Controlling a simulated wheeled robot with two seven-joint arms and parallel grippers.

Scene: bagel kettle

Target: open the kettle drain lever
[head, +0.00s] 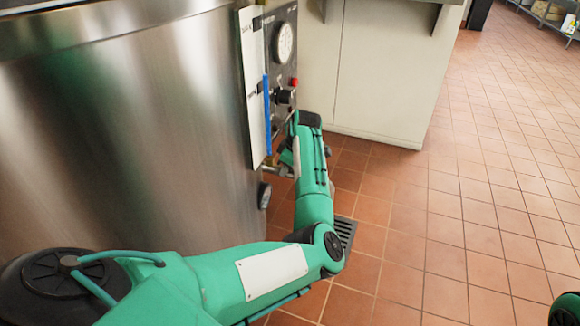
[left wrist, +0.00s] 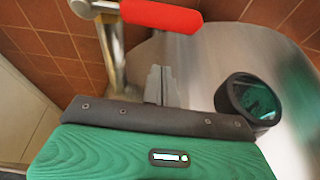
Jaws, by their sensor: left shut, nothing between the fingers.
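The drain lever has a red grip (left wrist: 160,15) and shows at the top of the left wrist view, on a metal stem beside a metal pipe (left wrist: 112,55). My left gripper (left wrist: 161,75) is shut and empty, its grey fingertips below the red grip with a visible gap between them in the picture. The kettle (head: 130,130) is a large steel drum on the left of the head view. In the head view my left arm reaches low beside it, and its fingers and the red grip are hidden or too unclear to tell. My right gripper is not in view.
A control panel with a gauge (head: 284,43), red button (head: 294,82) and black knob (head: 284,96) is on the kettle's side. A pale cabinet (head: 385,75) stands behind. A floor drain (head: 345,232) lies under my arm. The tiled floor (head: 480,200) at right is clear.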

